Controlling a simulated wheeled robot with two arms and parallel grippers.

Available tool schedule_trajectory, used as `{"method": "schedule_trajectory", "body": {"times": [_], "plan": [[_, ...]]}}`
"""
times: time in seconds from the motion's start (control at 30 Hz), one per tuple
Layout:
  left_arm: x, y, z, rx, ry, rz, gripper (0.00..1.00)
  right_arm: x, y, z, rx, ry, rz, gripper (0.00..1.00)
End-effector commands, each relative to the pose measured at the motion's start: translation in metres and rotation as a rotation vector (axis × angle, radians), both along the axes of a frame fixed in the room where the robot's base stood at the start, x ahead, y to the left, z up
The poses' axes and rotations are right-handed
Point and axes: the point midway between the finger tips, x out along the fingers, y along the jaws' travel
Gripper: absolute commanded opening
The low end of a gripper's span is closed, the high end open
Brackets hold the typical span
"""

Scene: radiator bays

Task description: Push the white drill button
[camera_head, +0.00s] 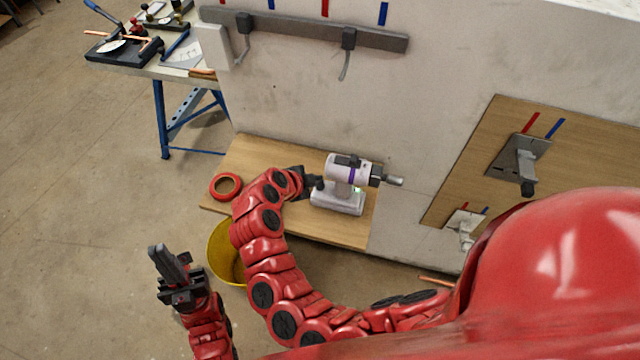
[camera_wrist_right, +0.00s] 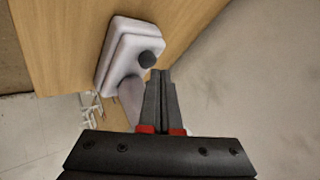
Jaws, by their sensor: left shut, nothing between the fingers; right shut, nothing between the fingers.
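In the right wrist view the drill's pale base (camera_wrist_right: 122,42) lies beyond the shut fingertips (camera_wrist_right: 160,73), with a dark round part beside the tips. I cannot make out the drill's button. My left gripper (camera_head: 165,262) is shut and empty, well away at lower left over the floor.
The wooden board (camera_head: 250,155) also holds a red tape ring (camera_head: 226,186). A yellow bucket (camera_head: 224,252) stands below its front edge, partly hidden by my right arm. A wall with a hook rail (camera_head: 300,27) rises behind. A tool table (camera_head: 175,70) stands at upper left.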

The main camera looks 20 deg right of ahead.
Motion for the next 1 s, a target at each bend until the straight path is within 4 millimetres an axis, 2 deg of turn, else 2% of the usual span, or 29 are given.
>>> {"method": "schedule_trajectory", "body": {"times": [0.27, 0.6, 1.0], "plan": [[0.0, 0.0, -0.001, 0.0, 0.0, 0.0, 0.0, 0.0, 0.0, -0.001, 0.0, 0.0, 0.0, 0.0], [0.0, 0.0, -0.017, 0.0, 0.0, 0.0, 0.0, 0.0, 0.0, -0.01, -0.001, 0.0, 0.002, 0.0], [0.0, 0.0, -0.016, 0.0, 0.0, 0.0, 0.0, 0.0, 0.0, -0.009, 0.0, 0.0, 0.002, 0.0]]}}
